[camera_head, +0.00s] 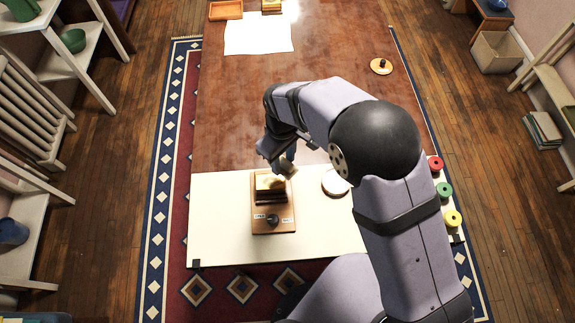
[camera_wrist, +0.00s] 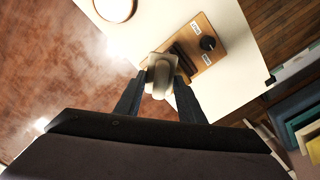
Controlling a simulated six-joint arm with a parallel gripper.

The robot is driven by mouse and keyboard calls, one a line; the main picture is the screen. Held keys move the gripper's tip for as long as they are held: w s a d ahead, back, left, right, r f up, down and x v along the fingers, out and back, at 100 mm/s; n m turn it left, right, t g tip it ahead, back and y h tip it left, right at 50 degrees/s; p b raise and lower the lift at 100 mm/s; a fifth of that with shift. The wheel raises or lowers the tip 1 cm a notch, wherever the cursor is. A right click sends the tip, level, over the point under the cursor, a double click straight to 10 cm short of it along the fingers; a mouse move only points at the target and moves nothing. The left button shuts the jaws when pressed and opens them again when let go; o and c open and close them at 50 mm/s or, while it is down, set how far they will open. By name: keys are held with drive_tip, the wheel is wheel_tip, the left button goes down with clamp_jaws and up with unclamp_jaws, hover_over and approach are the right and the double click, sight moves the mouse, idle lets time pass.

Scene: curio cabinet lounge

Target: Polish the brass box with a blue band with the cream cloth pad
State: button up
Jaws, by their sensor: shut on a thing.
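I cannot tell whether the pad touches the box.
The fixture stands on a cream mat (camera_head: 220,230). A round white dish (camera_head: 334,183) lies to its right; red, green and yellow discs (camera_head: 444,189) line the right edge. White paper (camera_head: 258,34), an orange tray (camera_head: 226,10) and another gold item (camera_head: 271,5) are at the far end.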

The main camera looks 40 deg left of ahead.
sight(259, 181)
drive_tip(key=shift+n, duration=0.3)
drive_tip(key=shift+f, duration=0.1)
wheel_tip(259, 181, down, 7)
drive_tip(key=b, duration=0.5)
drive_tip(key=shift+s+a+f, duration=0.3)
drive_tip(key=shift+s+f, duration=0.05)
drive_tip(key=shift+f, duration=0.05)
drive_tip(key=shift+c, duration=0.4)
drive_tip(key=shift+s+a+f+b, duration=0.15)
drive_tip(key=shift+s+a+b, duration=0.65)
drive_tip(key=shift+s+a, duration=1.55)
drive_tip(key=shift+w+d+p, duration=0.6)
drive_tip(key=shift+w+d, duration=2.2)
drive_tip(key=shift+d, duration=0.05)
wheel_tip(259, 181, up, 8)
drive_tip(key=p, duration=0.5)
drive_tip(key=shift+s+a+r, duration=0.1)
drive_tip(key=shift+r, duration=0.1)
